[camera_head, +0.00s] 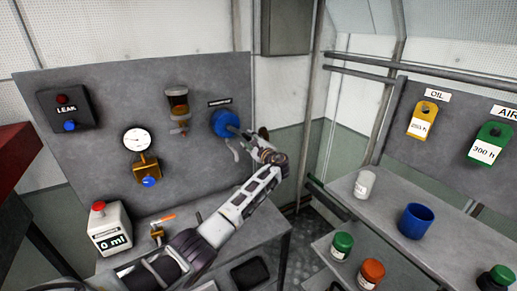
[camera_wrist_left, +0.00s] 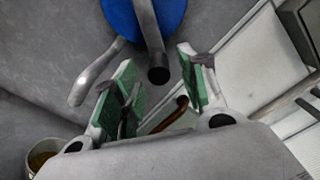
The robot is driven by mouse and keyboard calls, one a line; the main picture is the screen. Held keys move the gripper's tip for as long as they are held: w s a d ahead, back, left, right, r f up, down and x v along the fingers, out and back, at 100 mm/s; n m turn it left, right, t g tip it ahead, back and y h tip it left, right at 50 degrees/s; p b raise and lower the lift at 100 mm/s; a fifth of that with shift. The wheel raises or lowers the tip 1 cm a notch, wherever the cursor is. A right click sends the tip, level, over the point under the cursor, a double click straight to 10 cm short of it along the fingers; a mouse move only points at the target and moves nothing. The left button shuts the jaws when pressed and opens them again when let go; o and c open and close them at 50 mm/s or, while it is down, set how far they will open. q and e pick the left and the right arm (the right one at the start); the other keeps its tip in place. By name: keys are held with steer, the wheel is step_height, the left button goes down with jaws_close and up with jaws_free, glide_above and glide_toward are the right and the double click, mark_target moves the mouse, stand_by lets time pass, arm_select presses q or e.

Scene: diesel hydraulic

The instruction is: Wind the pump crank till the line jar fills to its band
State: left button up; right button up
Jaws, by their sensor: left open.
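The blue round pump (camera_head: 222,122) is mounted on the grey panel, right of the jar. In the left wrist view the pump (camera_wrist_left: 120,14) shows a grey crank arm (camera_wrist_left: 147,25) with a dark round end in front of my fingertips. A silver lever or spout (camera_wrist_left: 95,75) lies left of it. The line jar (camera_head: 179,104) on the panel holds amber liquid; its band and exact level are too small to read. My left gripper (camera_head: 262,143) is beside the pump. My right gripper is out of view.
A gauge (camera_head: 136,139), a brass valve (camera_head: 147,168) and a LEAK box (camera_head: 67,108) are left on the panel. A 0 ml counter (camera_head: 110,229) stands below. Shelves at right hold a blue cup (camera_head: 416,220) and several jars. A pipe post rises right of the panel.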

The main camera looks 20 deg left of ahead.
arm_select(q)
steer(key=v, duration=0.7)
stand_by(1.1)
